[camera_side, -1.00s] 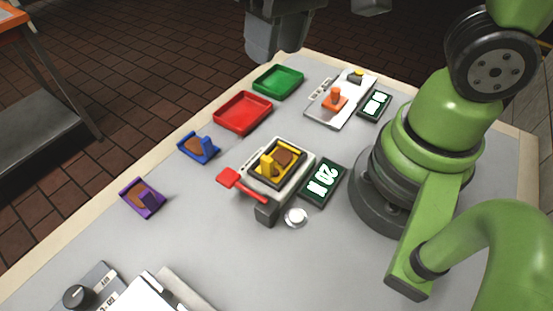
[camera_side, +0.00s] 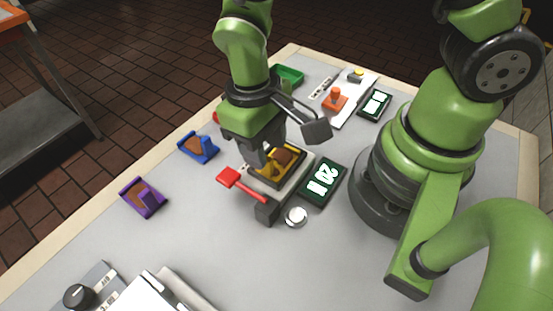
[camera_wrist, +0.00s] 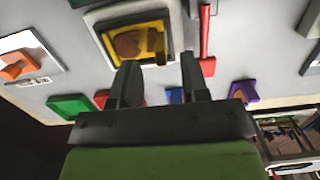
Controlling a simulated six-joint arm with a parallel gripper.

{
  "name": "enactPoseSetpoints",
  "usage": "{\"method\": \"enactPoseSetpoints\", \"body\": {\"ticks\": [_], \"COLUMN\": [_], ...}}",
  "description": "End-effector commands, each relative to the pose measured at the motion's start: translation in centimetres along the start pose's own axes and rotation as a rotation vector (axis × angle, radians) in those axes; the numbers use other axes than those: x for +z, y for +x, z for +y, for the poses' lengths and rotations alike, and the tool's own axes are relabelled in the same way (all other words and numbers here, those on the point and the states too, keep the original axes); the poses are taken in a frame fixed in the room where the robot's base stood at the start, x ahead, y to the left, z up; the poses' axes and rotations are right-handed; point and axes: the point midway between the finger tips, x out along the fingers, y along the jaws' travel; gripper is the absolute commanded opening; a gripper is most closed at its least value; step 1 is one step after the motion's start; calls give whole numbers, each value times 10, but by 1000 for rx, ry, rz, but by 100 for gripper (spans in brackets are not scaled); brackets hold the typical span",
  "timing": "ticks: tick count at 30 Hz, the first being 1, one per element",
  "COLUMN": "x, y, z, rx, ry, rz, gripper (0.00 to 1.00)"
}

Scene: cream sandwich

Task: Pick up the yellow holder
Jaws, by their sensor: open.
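The yellow holder (camera_side: 289,166) sits in the grey press-like device (camera_side: 300,181) in the middle of the table, with a brown biscuit-like piece in it. In the wrist view the yellow holder (camera_wrist: 138,42) shows near the top, with its upright tab at its right side. My gripper (camera_side: 262,160) is just above the left side of the holder, partly hiding it in the side view. In the wrist view my gripper (camera_wrist: 160,68) is open, with nothing between its fingers. I cannot tell whether a finger touches the holder.
A red lever (camera_side: 240,184) sticks out left of the device. A display (camera_side: 322,182) and a white button (camera_side: 296,216) stand close by. A blue holder (camera_side: 198,147) and a purple holder (camera_side: 143,196) lie to the left. A green tray (camera_side: 290,76) is behind my arm.

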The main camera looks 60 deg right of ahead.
Motion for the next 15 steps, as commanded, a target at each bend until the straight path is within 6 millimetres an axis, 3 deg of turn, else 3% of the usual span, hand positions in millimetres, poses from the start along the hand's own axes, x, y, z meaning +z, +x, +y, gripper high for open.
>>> {"method": "enactPoseSetpoints", "body": {"ticks": [6, 15], "x": [1, 0], "y": [29, 34], "z": [-1, -1], "rx": [1, 0], "ry": [0, -1], "rz": [-4, 0], "gripper": [42, 42]}}
